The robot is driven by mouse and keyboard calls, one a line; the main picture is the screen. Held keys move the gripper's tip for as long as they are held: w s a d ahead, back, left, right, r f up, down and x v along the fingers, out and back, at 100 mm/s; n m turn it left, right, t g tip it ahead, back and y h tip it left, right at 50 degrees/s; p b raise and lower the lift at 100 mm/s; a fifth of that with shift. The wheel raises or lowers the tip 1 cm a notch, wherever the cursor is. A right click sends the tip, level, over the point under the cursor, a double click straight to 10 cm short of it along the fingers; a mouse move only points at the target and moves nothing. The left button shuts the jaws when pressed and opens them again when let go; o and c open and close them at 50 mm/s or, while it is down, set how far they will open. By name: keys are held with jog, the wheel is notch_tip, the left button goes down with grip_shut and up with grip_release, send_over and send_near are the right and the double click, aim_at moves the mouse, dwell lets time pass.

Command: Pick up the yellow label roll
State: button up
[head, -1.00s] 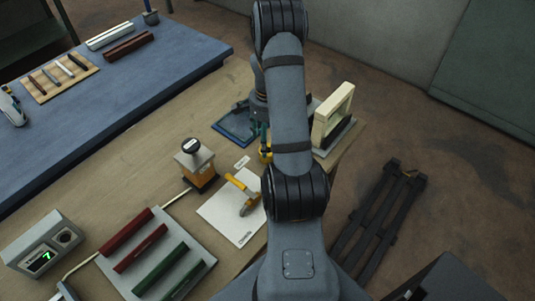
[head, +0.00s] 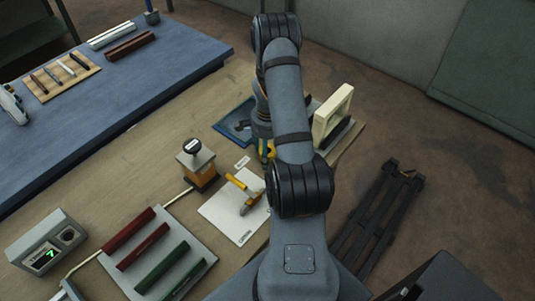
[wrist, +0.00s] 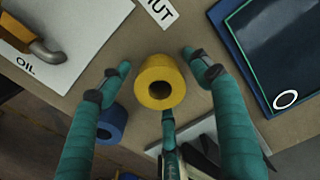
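The yellow label roll (wrist: 160,82) sits in the middle of the wrist view, its round hole facing the camera. In the head view the yellow roll (head: 267,152) shows only in part beside my arm. My gripper (wrist: 157,64) has teal fingers spread wide to the left and right of the roll, with a third finger below it in the picture. Gaps show between the side fingers and the roll, so the gripper is open and empty. In the head view the gripper is mostly hidden by my arm.
A blue roll (wrist: 112,124) lies close by, partly behind the left finger. A cream frame (head: 333,117) stands to the right.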

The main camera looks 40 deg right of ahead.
jog(key=c, duration=1)
jog(key=shift+c, duration=0.4)
jog(key=shift+r, duration=0.15)
